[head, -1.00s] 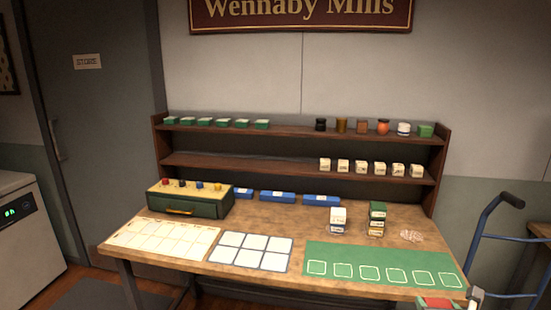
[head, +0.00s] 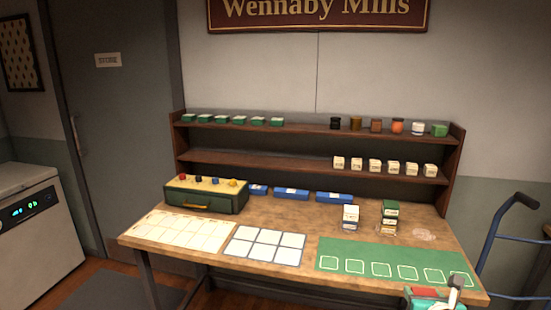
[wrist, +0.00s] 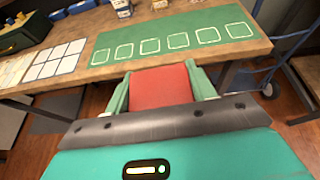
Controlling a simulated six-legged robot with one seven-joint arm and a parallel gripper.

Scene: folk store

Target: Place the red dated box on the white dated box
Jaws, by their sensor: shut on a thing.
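My gripper (wrist: 160,92) is shut on the red box (wrist: 161,86), whose plain red face shows between the fingers in the wrist view. In the head view the red box (head: 425,292) and my gripper show low at the right, at the table's front edge by the green mat. A white-topped stack (head: 351,212) stands on the table behind the mat, and several white boxes (head: 374,166) line the lower shelf. Dates are too small to read, so I cannot tell which white box is the dated one.
A green-topped stack (head: 390,208) stands right of the white-topped one. The green mat (head: 395,254) with several outlined squares lies empty. A white-celled card (head: 265,246), a green drawer box (head: 206,196) and blue boxes (head: 290,193) are further left. A blue hand truck (head: 505,240) stands at the right.

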